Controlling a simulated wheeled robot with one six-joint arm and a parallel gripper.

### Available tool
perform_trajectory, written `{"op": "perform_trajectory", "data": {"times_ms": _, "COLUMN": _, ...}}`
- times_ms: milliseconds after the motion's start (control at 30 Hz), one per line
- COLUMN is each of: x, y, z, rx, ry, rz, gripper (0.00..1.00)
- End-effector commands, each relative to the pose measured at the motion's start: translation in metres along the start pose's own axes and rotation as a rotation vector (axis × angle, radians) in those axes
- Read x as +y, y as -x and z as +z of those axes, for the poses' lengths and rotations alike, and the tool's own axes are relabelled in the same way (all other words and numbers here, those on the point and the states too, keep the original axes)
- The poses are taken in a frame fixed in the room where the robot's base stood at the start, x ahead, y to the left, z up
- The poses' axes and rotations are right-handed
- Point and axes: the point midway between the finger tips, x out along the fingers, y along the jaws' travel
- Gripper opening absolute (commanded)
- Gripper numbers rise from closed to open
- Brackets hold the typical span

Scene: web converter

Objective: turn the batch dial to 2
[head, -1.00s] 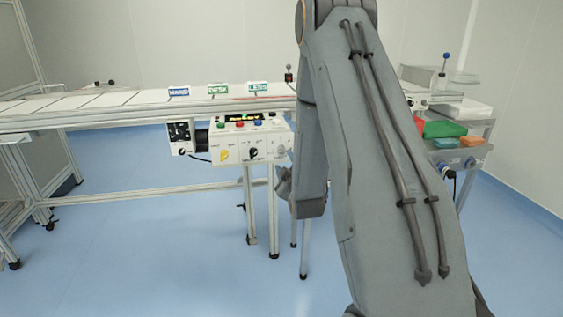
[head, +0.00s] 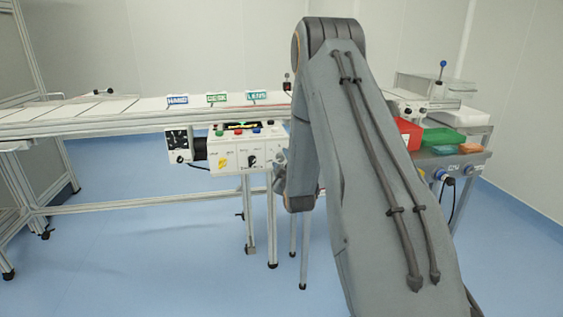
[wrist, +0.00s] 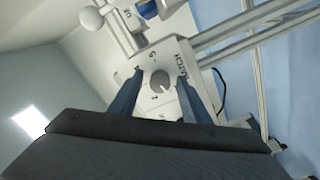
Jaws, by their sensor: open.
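The batch dial (wrist: 160,81) is a round pale grey knob on the white panel, with "BATCH" lettering (wrist: 181,66) beside it in the wrist view. Small numbers ring it, mostly too small to read, so its setting cannot be told. My gripper (wrist: 160,77) is open, with one dark blue finger on each side of the dial. Whether the fingers touch it cannot be told. In the head view my gripper (head: 279,168) is at the right end of the control panel (head: 225,158), partly behind my arm, and the batch dial is hidden there.
A trolley with red (head: 408,134) and green (head: 443,138) bins stands at right. Blue floor is clear in front.

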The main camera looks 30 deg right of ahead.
Motion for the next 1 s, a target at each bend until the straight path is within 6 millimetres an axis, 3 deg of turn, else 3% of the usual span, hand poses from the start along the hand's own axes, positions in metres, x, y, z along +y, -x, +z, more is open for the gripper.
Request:
{"op": "perform_trajectory", "data": {"times_ms": 67, "x": 0.0, "y": 0.0002, "z": 0.0, "rx": 0.0, "ry": 0.0, "rz": 0.0, "gripper": 0.43}}
{"op": "perform_trajectory", "data": {"times_ms": 300, "x": 0.0001, "y": 0.0003, "z": 0.0, "rx": 0.0, "ry": 0.0, "rz": 0.0, "gripper": 0.02}}
{"op": "perform_trajectory", "data": {"times_ms": 667, "x": 0.0001, "y": 0.0004, "z": 0.0, "rx": 0.0, "ry": -0.055, "rz": 0.0, "gripper": 0.02}}
{"op": "perform_trajectory", "data": {"times_ms": 1000, "x": -0.0002, "y": 0.0006, "z": 0.0001, "rx": -0.001, "ry": -0.3, "rz": 0.0, "gripper": 0.02}}
